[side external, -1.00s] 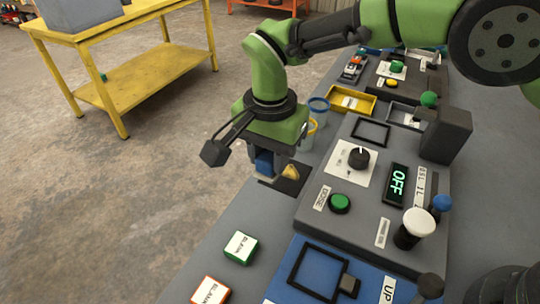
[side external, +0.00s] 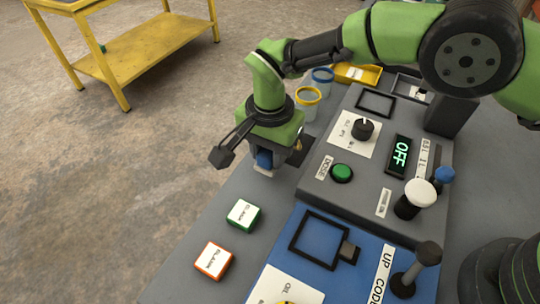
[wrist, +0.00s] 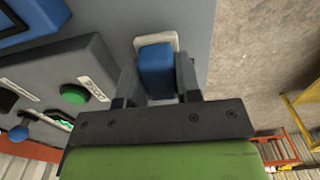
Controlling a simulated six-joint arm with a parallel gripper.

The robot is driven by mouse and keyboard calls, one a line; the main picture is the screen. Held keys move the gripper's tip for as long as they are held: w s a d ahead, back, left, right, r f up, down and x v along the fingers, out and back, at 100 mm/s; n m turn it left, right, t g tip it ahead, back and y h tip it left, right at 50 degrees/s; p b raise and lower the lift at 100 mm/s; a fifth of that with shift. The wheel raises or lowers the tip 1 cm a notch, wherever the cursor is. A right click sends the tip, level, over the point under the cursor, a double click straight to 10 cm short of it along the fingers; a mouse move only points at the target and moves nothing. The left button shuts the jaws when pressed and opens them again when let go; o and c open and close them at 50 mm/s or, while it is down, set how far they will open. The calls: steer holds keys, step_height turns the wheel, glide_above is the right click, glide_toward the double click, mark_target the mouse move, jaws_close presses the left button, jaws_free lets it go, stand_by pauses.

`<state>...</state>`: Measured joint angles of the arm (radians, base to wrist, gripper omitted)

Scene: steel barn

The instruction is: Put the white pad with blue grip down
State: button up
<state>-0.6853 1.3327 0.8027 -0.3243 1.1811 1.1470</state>
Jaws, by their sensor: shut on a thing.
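The white pad with blue grip is in my gripper (side external: 268,157). In the side view the blue grip (side external: 264,158) shows below the green wrist, with a sliver of white pad (side external: 262,171) under it. In the wrist view my gripper (wrist: 157,82) has its dark fingers on both sides of the blue grip (wrist: 156,66); the white pad (wrist: 140,42) shows beyond it, close over the grey bench near its edge. I cannot tell whether the pad touches the bench.
A console with a green button (side external: 341,173), a knob (side external: 362,129) and an OFF display (side external: 401,152) stands to the right. Green-edged (side external: 243,215) and orange-edged (side external: 213,261) blocks lie in front. Blue-rimmed and yellow-rimmed cups (side external: 308,97) stand behind. Bare bench (side external: 215,212) lies between.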

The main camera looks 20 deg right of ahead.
steer(key=shift+f, duration=1.05)
steer(key=shift+f, duration=0.1)
steer(key=o, duration=0.9)
step_height(320, 180, up, 12)
steer(key=shift+r, duration=0.1)
steer(key=shift+r, duration=0.1)
